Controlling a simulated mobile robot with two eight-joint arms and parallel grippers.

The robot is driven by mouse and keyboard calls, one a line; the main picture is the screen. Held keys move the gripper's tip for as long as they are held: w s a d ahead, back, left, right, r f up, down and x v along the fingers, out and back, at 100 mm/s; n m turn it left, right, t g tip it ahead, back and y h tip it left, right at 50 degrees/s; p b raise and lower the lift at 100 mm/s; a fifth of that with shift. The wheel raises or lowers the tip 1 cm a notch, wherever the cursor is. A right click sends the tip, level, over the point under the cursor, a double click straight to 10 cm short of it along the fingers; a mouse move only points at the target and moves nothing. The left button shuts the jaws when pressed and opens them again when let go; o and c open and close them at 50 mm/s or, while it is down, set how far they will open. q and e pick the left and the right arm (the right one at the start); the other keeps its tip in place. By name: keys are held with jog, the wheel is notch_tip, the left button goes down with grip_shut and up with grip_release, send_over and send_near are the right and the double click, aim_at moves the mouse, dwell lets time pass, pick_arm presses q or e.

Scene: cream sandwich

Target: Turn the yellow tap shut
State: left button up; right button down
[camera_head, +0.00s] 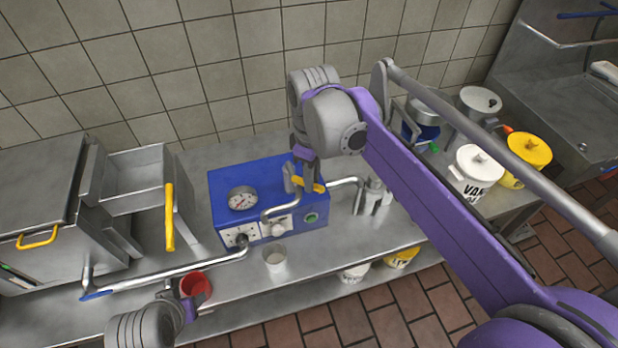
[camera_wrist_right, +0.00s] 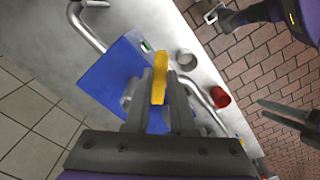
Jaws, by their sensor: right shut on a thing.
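The yellow tap handle (camera_head: 309,184) sits on top of the blue box-shaped machine (camera_head: 228,178) in the head view. My right gripper (camera_head: 307,172) reaches down onto it from above. In the right wrist view the yellow handle (camera_wrist_right: 161,78) lies between the two fingers of my right gripper (camera_wrist_right: 160,90), which is shut on it. The blue machine (camera_wrist_right: 106,76) lies below. My left gripper (camera_wrist_right: 283,114) shows at the right of the right wrist view, away from the machine, its two fingers apart and empty. In the head view only part of it shows, beside the red cup.
A light cup (camera_head: 275,259) stands in front of the machine, and a red cup (camera_head: 197,286) stands near the counter's front edge. Bent metal pipes run from the machine. White and yellow lidded pots (camera_head: 477,168) stand to the right. A steel unit (camera_head: 50,220) fills the left.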

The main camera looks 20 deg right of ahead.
jog(key=shift+w+d+n, duration=0.15)
jog(key=shift+w+n, duration=0.3)
jog(key=shift+n, duration=1)
jog(key=shift+w+d+n, duration=0.2)
jog(key=shift+w+n, duration=0.3)
jog(key=shift+n, duration=1)
jog(key=shift+w+d+n, duration=0.15)
jog(key=shift+w+n, duration=0.3)
jog(key=shift+n, duration=1)
jog(key=shift+p, duration=0.3)
jog(key=c, duration=0.8)
grip_release()
jog(key=shift+o, duration=0.2)
notch_tip(320, 180, up, 11)
jog(key=shift+p, duration=0.35)
